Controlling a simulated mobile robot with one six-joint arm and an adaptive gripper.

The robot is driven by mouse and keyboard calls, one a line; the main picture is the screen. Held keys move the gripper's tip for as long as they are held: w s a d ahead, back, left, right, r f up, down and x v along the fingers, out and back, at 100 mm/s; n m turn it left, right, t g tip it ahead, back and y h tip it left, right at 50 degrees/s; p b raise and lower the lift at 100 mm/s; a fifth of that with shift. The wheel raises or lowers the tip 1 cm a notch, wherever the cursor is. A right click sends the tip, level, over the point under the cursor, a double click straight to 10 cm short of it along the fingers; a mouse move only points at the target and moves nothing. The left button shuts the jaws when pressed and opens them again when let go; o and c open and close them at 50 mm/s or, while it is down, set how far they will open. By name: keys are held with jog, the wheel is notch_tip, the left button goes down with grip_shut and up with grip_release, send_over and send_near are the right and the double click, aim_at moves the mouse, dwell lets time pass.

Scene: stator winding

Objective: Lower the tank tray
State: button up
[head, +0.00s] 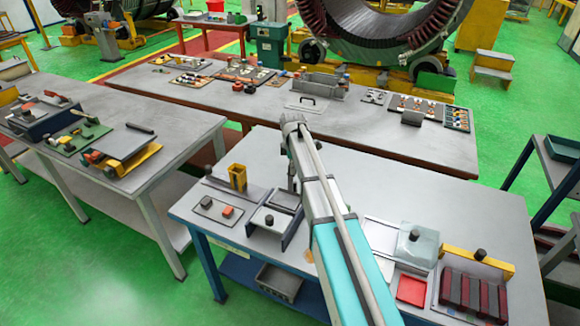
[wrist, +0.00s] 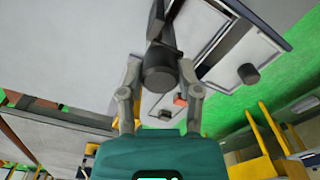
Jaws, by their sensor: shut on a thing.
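My gripper (wrist: 158,78) is closed around a dark round knob (wrist: 160,66) in the wrist view. A narrow grey piece (wrist: 157,25) shows beyond the knob; whether it is the tank tray's edge I cannot tell. In the head view my arm hides most of my gripper, which is above the near table. A grey tray-like fixture (head: 266,222) with a black knob stands just left of my arm. A light panel with a dark knob (wrist: 248,74) shows to the right in the wrist view. How far the held thing is above the table is unclear.
The near table (head: 440,200) has free room at its back right. A yellow holder (head: 237,177) and a plate with red blocks (head: 216,210) stand at its left. A clear box (head: 418,245), a red tray (head: 411,290) and a slotted rack (head: 475,292) stand at right.

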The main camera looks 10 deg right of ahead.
aim_at(292, 176)
jog(key=shift+f, duration=0.15)
jog(key=shift+w+f+b, duration=0.1)
jog(key=shift+f+b, duration=2.25)
jog(key=shift+b, duration=0.15)
jog(key=o, duration=0.8)
jog(key=shift+r, duration=0.1)
jog(key=shift+r+p, duration=2.95)
jog(key=shift+p, duration=0.1)
